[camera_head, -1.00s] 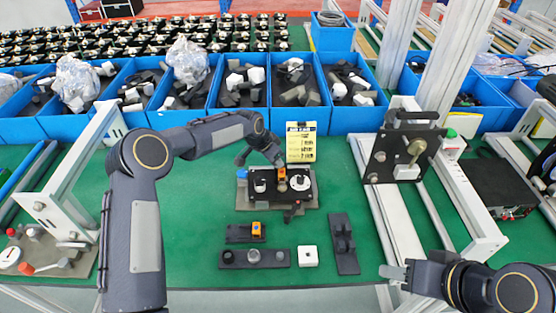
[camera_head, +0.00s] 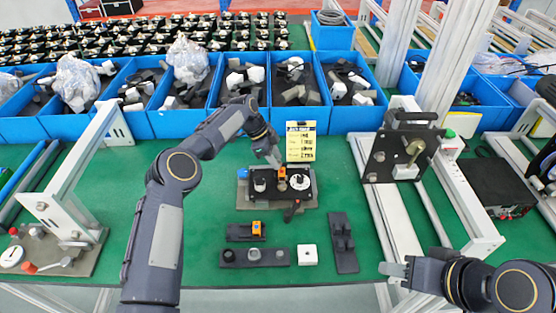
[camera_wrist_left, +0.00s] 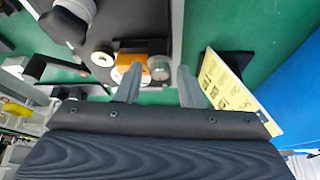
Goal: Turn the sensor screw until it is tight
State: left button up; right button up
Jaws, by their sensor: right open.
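The orange sensor (camera_head: 282,173) stands in the dark fixture (camera_head: 270,196) on the green table. In the left wrist view the orange sensor (camera_wrist_left: 131,67) sits beside a round silver screw head (camera_wrist_left: 160,68). My left gripper (camera_head: 277,161) is just behind the sensor. In the left wrist view its two fingers (camera_wrist_left: 159,86) are apart, with the screw head between and just beyond the tips; I see no clear contact. My right gripper (camera_head: 393,271) is open and empty at the front right, away from the fixture.
A yellow instruction card (camera_head: 301,142) stands close behind the fixture. Black holders (camera_head: 343,243) and a white block (camera_head: 307,255) lie in front. Blue bins (camera_head: 297,93) line the back. A metal frame (camera_head: 440,200) stands at right. Green table is clear left of the fixture.

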pick_arm(q)
jog(key=shift+r+p, duration=1.15)
jog(key=shift+r, duration=1.35)
